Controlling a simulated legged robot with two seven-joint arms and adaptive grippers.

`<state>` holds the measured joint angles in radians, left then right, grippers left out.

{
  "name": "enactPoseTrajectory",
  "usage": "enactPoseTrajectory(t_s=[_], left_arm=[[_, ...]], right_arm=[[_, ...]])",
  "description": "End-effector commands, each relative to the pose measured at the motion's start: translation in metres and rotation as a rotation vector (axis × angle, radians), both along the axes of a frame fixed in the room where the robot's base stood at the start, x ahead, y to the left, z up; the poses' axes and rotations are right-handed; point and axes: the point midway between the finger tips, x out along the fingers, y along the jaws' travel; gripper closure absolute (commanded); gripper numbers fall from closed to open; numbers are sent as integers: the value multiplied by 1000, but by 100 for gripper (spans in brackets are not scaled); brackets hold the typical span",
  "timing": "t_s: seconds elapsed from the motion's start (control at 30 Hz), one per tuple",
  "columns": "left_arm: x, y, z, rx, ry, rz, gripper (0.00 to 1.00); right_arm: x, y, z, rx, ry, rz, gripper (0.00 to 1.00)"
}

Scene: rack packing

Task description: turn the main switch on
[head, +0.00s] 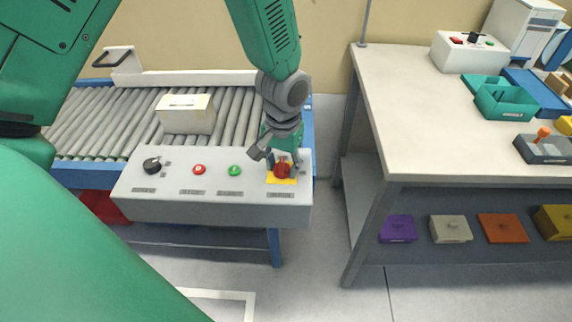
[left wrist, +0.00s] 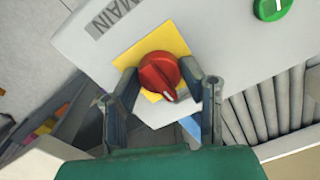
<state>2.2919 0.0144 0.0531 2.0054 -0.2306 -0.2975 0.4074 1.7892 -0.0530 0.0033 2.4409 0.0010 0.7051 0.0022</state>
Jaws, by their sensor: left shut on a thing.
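The main switch is a red rotary knob (head: 282,171) on a yellow plate (head: 281,180) at the right end of the grey control panel (head: 215,210). My left gripper (head: 276,160) reaches down onto it from above. In the left wrist view the knob (left wrist: 158,72) sits between the two fingers of my left gripper (left wrist: 163,88), which is shut on it. The knob's white-marked end points down and slightly right in that view. A "MAIN" label (left wrist: 113,17) shows beside the plate. My right gripper is not in view.
The panel also has a black knob (head: 151,165), a red button (head: 199,169) and a green button (head: 235,170). A box (head: 186,114) sits on the roller conveyor (head: 110,110) behind. A workbench (head: 400,100) with trays stands to the right.

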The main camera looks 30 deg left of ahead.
Motion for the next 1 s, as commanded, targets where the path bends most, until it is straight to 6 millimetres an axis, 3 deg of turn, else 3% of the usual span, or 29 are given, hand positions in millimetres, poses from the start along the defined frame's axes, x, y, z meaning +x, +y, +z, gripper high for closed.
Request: enactPoseTrajectory(t_s=[0.1,0.57,1.0], left_arm=[[1,-8,2,-20,-7,-6,93],[1,-7,2,-16,-3,-25,93],[1,-6,4,-21,3,-303,93]], right_arm=[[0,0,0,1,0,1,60],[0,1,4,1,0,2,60],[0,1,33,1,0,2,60]])
